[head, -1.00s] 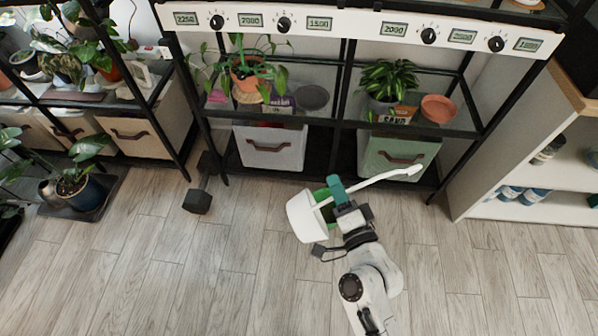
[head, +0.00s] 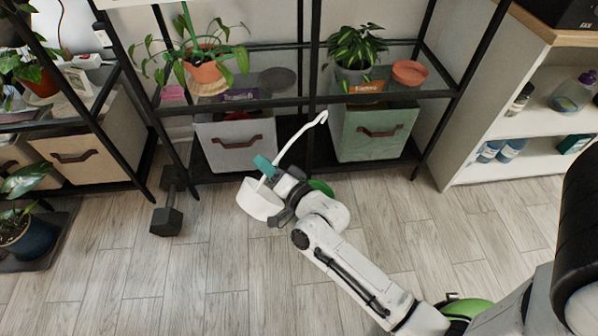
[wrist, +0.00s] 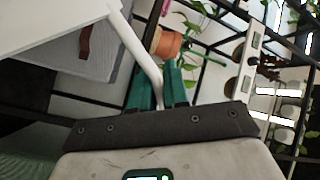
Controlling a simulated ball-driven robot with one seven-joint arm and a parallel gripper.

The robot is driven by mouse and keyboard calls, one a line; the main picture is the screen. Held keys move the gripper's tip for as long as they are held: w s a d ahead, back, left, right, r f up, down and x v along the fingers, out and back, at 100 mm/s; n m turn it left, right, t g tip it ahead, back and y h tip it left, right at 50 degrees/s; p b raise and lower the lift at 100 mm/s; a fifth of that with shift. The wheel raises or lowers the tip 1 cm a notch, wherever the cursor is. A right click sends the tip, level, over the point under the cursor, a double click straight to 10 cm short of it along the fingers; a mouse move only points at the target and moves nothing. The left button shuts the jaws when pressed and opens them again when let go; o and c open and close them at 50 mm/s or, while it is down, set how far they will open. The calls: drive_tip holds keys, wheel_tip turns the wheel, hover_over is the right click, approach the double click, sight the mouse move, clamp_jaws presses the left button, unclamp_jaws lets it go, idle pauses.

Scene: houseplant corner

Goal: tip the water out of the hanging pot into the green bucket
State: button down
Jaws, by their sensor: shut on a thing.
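The hanging pot (head: 259,204) is white, with a long white hanger that ends in a hook at its upper right. My gripper (head: 265,166) has teal fingers shut on the hanger and holds the pot up in front of the shelf; the hanger leans right. In the wrist view the hanger (wrist: 137,48) runs down between the teal fingers (wrist: 160,88), and the pot's white side (wrist: 60,22) fills the upper left. The pot's inside and any water are hidden. A green curved piece shows behind my wrist; I cannot tell whether it is the green bucket.
A black shelf holds a plant in a terracotta pot (head: 205,70), a grey fabric bin (head: 234,143) and a green fabric bin (head: 372,132). A dumbbell (head: 167,215) lies on the floor at left. A white cabinet (head: 505,150) stands at right. The front floor is mostly clear.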

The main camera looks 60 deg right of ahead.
drive_tip(key=s+d+f+g+h+b, duration=0.15)
drive_tip(key=d+f+h+b, duration=0.25)
drive_tip(key=d+f+b, duration=0.7)
drive_tip(key=w+a+f+n+p, duration=0.2)
drive_tip(key=a+n+p, duration=0.4)
drive_tip(key=n+p, duration=0.3)
drive_tip(key=shift+w+f+y+p, duration=0.15)
drive_tip(key=shift+w+y+p, duration=0.15)
drive_tip(key=shift+w+p, duration=0.55)
idle(0.4)
idle(0.4)
